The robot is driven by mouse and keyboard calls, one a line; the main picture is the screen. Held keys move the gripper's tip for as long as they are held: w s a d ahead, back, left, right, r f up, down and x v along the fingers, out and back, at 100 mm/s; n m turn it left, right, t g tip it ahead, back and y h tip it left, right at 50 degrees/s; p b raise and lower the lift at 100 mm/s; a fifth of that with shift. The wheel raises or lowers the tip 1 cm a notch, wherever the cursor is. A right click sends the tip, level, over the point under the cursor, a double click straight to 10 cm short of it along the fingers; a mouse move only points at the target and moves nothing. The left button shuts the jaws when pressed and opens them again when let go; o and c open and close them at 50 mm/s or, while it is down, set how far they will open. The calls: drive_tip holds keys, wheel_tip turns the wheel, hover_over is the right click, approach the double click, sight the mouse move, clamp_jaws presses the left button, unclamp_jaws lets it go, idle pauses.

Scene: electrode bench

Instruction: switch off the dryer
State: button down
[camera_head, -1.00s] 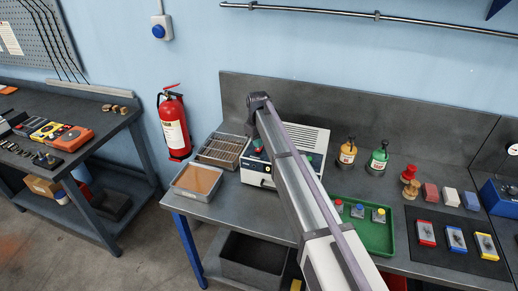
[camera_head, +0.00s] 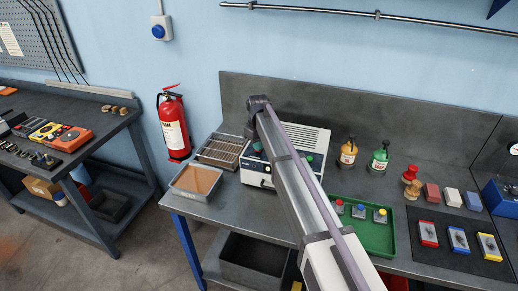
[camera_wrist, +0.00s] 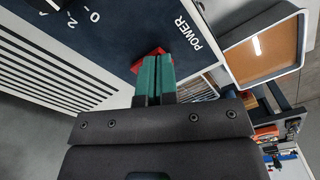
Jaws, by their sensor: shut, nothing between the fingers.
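The dryer (camera_head: 304,137) is a white box with a slotted top and a dark front panel, standing at the back of the bench. My arm covers much of it in the head view. In the wrist view its dark panel (camera_wrist: 112,28) carries the word POWER and a dial scale with 0 and 2. A red switch (camera_wrist: 140,62) sits beside the word POWER. My gripper (camera_wrist: 156,62) has teal fingers, closed together and empty, with their tips over the red switch and partly hiding it. I cannot tell whether they touch it, nor which way the switch is set.
A tray with a tan inside (camera_head: 177,193) and a wire rack (camera_head: 218,151) stand left of the dryer. A fire extinguisher (camera_head: 174,127) hangs on the wall.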

drive_tip(key=shift+f, duration=0.15)
wheel_tip(320, 180, up, 7)
drive_tip(key=p, duration=0.7)
